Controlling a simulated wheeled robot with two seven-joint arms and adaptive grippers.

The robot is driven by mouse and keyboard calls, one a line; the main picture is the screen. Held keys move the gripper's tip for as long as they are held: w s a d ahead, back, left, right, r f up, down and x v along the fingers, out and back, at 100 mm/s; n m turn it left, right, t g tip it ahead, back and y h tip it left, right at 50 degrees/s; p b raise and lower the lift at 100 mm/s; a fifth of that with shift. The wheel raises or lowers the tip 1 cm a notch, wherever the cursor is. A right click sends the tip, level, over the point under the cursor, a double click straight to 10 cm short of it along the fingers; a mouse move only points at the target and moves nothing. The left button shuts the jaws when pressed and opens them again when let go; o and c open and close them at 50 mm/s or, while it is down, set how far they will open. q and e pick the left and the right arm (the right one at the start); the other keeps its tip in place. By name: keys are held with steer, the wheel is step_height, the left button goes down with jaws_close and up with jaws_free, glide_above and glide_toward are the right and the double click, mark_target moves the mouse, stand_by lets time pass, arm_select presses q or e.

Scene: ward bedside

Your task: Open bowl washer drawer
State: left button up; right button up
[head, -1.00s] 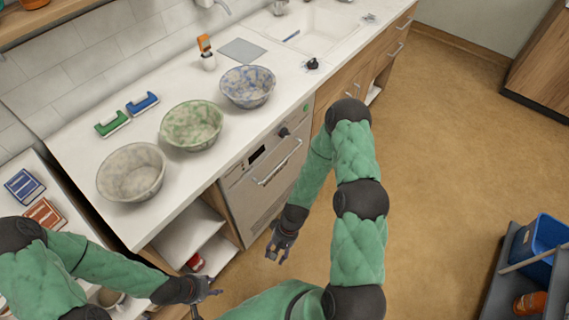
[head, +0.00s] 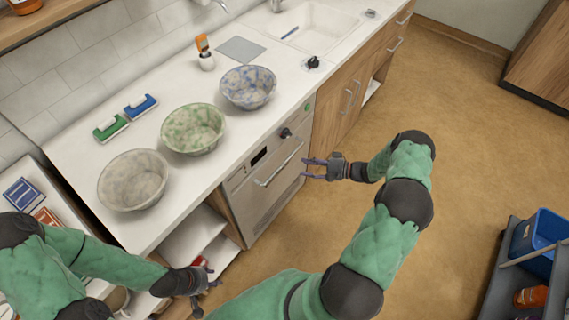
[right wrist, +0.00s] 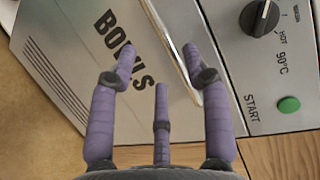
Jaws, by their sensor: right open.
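The bowl washer (head: 262,196) is built in under the counter, and its drawer front looks shut. Its bar handle (head: 280,165) runs along the upper front and also shows in the right wrist view (right wrist: 172,50). My right gripper (head: 305,168) is open, its fingers pointing at the washer front just right of the handle. In the right wrist view, the handle lies between its outer fingertips (right wrist: 158,55), close to the right one; contact cannot be told. My left gripper (head: 210,275) hangs low before the open shelves, fingers spread and empty.
Three bowls, grey (head: 133,182), green-speckled (head: 193,130) and blue-speckled (head: 248,88), stand on the counter (head: 90,160). The washer has a dark knob (right wrist: 260,17) and green button (right wrist: 289,104). A cart with a blue bin (head: 541,238) stands right. The floor between is clear.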

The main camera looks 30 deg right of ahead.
mark_target(284, 164)
steer(key=b+x, duration=0.1)
steer(key=x, duration=0.8)
steer(key=shift+w+a+f+b, duration=0.15)
steer(key=shift+a+f+b, duration=0.05)
steer(key=shift+a+b, duration=0.2)
steer(key=shift+c, duration=0.3)
jaws_close()
